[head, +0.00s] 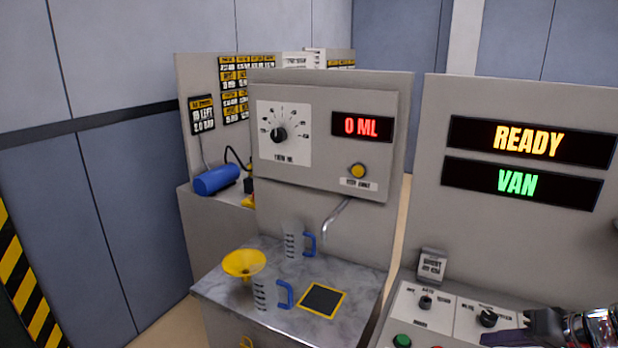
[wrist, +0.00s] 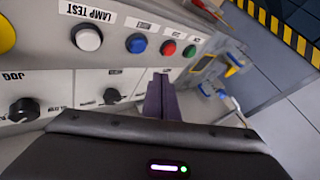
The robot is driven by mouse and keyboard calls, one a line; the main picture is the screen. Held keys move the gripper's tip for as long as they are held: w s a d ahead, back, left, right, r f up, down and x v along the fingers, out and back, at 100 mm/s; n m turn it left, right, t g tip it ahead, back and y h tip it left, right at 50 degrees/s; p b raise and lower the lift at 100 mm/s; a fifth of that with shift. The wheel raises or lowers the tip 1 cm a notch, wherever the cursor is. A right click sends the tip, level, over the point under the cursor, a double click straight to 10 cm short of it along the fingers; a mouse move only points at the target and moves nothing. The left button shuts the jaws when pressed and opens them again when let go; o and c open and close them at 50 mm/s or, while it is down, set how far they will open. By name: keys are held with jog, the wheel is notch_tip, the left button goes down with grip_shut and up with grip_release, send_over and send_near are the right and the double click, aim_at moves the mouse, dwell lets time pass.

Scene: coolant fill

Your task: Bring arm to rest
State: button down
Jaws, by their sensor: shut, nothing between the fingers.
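My arm reaches in from the lower right corner of the head view, and the purple fingers of my gripper (head: 497,339) show at the bottom edge, over the front of the control panel (head: 458,306). In the wrist view my gripper (wrist: 161,97) has its two dark purple fingers together, with nothing visible between them. The fingers are in front of the panel face, near the coloured buttons; I cannot tell the exact gap. Much of the arm is outside the head view.
A dispenser (head: 335,95) reads 0 ML. Its marble counter (head: 225,290) holds a yellow funnel (head: 244,263), two clear jugs with blue handles and a black pad (head: 322,300). The right displays read READY and VAN. The wrist view shows black knobs (wrist: 24,109) and a white button (wrist: 88,38).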

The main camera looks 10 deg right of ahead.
jog(key=s+f+m+g, duration=0.1)
jog(key=s, duration=0.1)
jog(key=s+a+f+m+g, duration=0.1)
jog(key=s+f+m, duration=0.1)
jog(key=shift+a+f, duration=0.1)
jog(key=shift+a, duration=0.1)
jog(key=s+a+r+n+h, duration=0.1)
jog(key=a+r+n, duration=0.1)
jog(key=a, duration=0.7)
jog(key=s+a+r+n+h, duration=0.2)
jog(key=a+r, duration=0.2)
jog(key=a, duration=0.5)
jog(key=s+a+r+n+h, duration=0.1)
jog(key=a+r+n, duration=0.2)
jog(key=a, duration=0.6)
jog(key=shift+s+r+h, duration=0.3)
jog(key=shift+s+r, duration=0.05)
jog(key=shift+s, duration=0.05)
dwell(0.6)
